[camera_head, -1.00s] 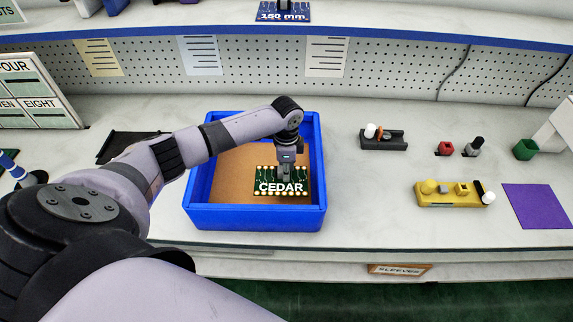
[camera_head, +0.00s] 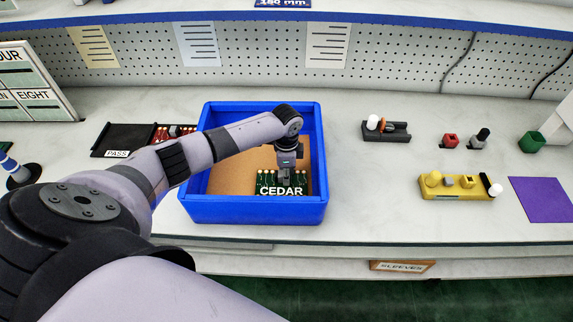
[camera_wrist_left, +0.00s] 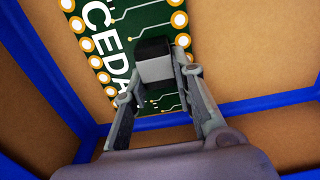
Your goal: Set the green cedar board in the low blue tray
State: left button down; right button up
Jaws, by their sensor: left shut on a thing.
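The green board marked CEDAR (camera_head: 268,179) is inside the blue tray (camera_head: 250,210), near its front right corner. Its lower edge meets the line of the tray's front wall in the head view. My left gripper (camera_head: 285,182) reaches down over the tray and is shut on the board's dark raised block. In the left wrist view, the block (camera_wrist_left: 155,62) sits between the fingers, with the green board (camera_wrist_left: 110,45) and brown tray floor beyond. I cannot tell whether the board touches the floor. My right gripper is not in view.
A black tray labelled PASS (camera_head: 117,153) lies left of the blue tray, partly behind my arm. To the right are a dark holder (camera_head: 387,133), a yellow holder (camera_head: 456,190), small red and grey parts, a green cup (camera_head: 531,142) and a purple mat (camera_head: 541,199). The bench between is clear.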

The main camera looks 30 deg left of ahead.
pick_arm(q)
jog(key=shift+f+b, duration=0.3)
jog(key=shift+f, duration=0.25)
jog(key=c, duration=1.2)
grip_release()
jog(key=shift+c, duration=0.2)
notch_tip(320, 180, up, 12)
